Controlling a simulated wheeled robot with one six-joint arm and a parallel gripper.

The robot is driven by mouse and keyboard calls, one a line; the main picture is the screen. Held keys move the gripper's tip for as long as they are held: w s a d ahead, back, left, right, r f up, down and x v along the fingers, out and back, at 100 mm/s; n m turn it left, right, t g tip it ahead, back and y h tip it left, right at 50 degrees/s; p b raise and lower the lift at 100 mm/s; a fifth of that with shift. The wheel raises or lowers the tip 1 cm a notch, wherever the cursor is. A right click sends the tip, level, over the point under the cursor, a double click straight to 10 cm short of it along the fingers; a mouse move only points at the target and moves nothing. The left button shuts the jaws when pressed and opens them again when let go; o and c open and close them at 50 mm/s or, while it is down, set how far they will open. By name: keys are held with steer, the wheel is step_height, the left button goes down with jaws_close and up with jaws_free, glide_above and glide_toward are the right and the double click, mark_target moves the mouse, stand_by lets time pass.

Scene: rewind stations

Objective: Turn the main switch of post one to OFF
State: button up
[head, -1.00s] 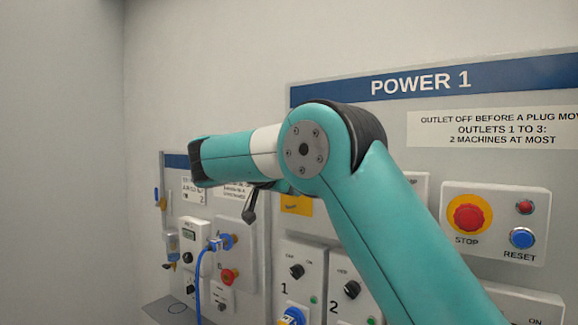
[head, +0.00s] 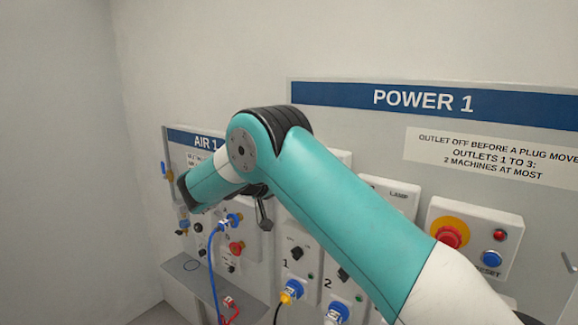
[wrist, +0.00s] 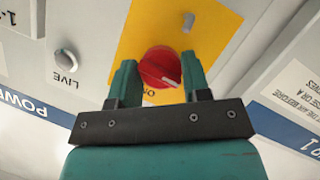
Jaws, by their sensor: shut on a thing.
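The main switch is a red round knob (wrist: 160,68) on a yellow plate (wrist: 200,30) in the wrist view, which shows the panel upside down. A pale mark shows on the knob's lower right part, and lettering like "ON" is partly visible beside its lower edge. My gripper (wrist: 158,75) has one finger on each side of the knob and is shut on it. In the head view my arm hides the switch and the gripper's fingertips. The POWER 1 panel (head: 350,130) stands behind my arm.
A red STOP button (head: 448,235) and a blue RESET button (head: 492,259) sit right of my arm. Outlets with blue and yellow plugs (head: 290,292) are below it. The AIR 1 panel (head: 205,142) with a blue hose (head: 214,262) is at left. A LIVE lamp (wrist: 66,58) is near the switch.

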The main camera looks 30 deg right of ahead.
steer(key=shift+n+p, duration=0.3)
steer(key=shift+p, duration=0.85)
steer(key=o, duration=0.9)
steer(key=shift+r, duration=0.1)
